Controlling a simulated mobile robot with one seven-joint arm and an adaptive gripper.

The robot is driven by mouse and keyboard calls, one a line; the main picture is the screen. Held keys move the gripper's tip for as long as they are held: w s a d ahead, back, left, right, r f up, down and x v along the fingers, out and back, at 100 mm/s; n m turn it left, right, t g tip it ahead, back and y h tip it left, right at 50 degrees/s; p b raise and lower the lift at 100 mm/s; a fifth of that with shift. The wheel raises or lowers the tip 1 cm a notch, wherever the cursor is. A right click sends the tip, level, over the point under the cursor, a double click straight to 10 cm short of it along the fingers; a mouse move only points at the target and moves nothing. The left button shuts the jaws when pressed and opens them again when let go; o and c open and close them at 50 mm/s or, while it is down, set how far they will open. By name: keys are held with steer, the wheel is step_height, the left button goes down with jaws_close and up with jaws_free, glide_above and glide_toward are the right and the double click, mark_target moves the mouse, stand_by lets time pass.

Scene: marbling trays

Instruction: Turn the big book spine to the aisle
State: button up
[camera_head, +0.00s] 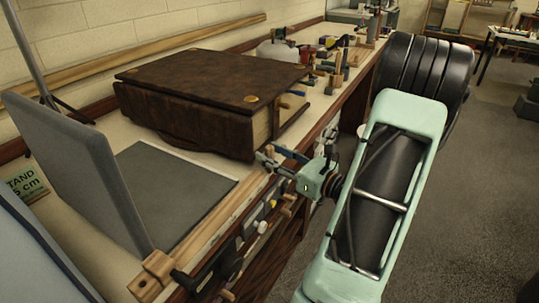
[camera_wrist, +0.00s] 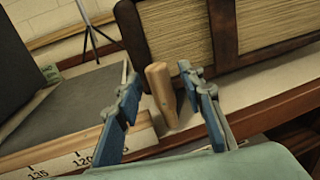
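The big book (camera_head: 205,80) lies flat on the bench, with a dark brown leather cover and brass-coloured corner studs. Its long dark leather side faces the grey upright panel. Its pale page edges, crossed by a dark strap, face the aisle; these pages (camera_wrist: 180,30) also show at the top of the wrist view. My gripper (camera_head: 279,160) is at the bench's front edge, just short of the book's near corner. In the wrist view my gripper (camera_wrist: 160,76) has its blue-padded fingers apart. A wooden peg (camera_wrist: 160,92) shows between or beyond them; I cannot tell which.
A grey upright panel (camera_head: 75,155) with a dark flat mat (camera_head: 170,190) stands left of the book. A wooden rail with a ruler scale (camera_wrist: 85,155) runs along the front. Tools (camera_head: 340,65) crowd the bench beyond the book. The aisle floor (camera_head: 470,190) is clear at right.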

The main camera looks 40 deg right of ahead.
steer(key=shift+w+a, duration=0.1)
steer(key=shift+w, duration=0.35)
steer(key=shift+c, duration=0.3)
jaws_close()
